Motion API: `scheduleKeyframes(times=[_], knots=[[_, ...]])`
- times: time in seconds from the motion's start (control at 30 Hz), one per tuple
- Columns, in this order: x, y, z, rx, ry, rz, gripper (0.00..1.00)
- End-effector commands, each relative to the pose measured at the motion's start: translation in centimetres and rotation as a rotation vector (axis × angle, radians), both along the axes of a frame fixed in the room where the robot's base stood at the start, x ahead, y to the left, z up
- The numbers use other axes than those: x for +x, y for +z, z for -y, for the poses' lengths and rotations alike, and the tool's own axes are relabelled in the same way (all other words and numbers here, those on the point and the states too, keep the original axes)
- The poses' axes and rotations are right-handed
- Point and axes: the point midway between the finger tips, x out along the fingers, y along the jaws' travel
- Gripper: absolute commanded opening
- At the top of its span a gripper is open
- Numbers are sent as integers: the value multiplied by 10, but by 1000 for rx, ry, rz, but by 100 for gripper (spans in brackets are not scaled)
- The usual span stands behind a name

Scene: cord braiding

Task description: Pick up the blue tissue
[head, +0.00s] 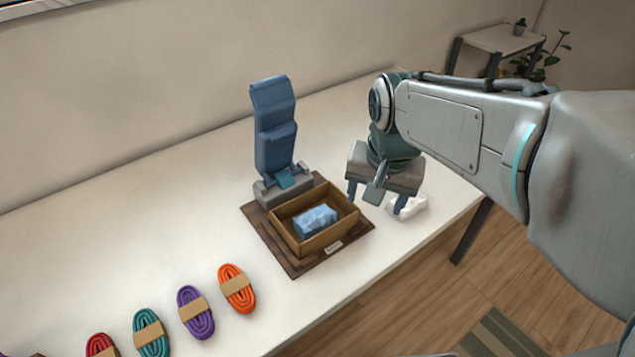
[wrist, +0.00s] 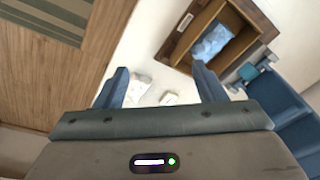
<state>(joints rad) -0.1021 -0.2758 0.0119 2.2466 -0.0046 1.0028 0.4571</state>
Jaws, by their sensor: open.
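The blue tissue (head: 316,220) is a light blue crumpled bundle inside an open wooden box (head: 335,239). It also shows in the wrist view (wrist: 212,42), near the top, beyond the fingertips. My gripper (head: 376,200) is open and empty, above the table to the right of the box. In the wrist view its two blue fingers (wrist: 161,72) are spread apart, with nothing held between them. The gripper is apart from the tissue.
The box sits on a dark wooden base beside a tall blue padded stand (head: 276,135). A white crumpled item (head: 412,204) lies under my gripper near the table edge. Orange (head: 237,288), purple (head: 195,312), teal (head: 151,333) and red cord bundles lie front left. The table's back left is clear.

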Motion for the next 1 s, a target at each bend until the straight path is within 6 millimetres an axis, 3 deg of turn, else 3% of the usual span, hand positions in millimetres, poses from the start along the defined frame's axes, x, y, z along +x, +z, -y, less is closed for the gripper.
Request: scheduleKeyframes(times=[0.03, 0.2, 0.4, 0.67, 1.0], knots=[[19, -12, -11, 11, -69, -26, 64], [70, -27, -48, 40, -332, -95, 64], [109, -46, -87, 45, -558, -147, 64], [122, -62, -105, 42, -661, -169, 64], [121, -124, -106, 42, -660, -169, 64]])
